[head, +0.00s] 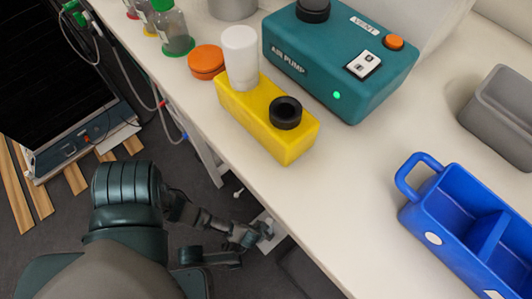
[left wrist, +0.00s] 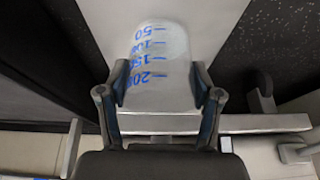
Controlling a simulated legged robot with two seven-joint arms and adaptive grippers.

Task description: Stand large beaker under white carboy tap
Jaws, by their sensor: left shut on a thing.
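A clear beaker (left wrist: 158,45) with blue volume marks shows in the left wrist view, its printed numbers upside down there. My left gripper (left wrist: 160,86) is shut on it, one finger on each side of its wall. In the head view my left gripper (head: 262,234) is low, beside the front edge of the bench, and the beaker cannot be made out clearly there. A whitish translucent body (head: 425,22) behind the air pump may be the white carboy; it is cut off by the top edge. No tap can be seen. My right gripper is out of view.
On the bench (head: 345,215) stand a teal air pump (head: 320,60), a yellow block (head: 255,115) with a white bottle (head: 240,58), an orange lid (head: 206,62), a blue handled tray (head: 432,215) and a grey bin (head: 503,110). Bare bench lies between the yellow block and the tray.

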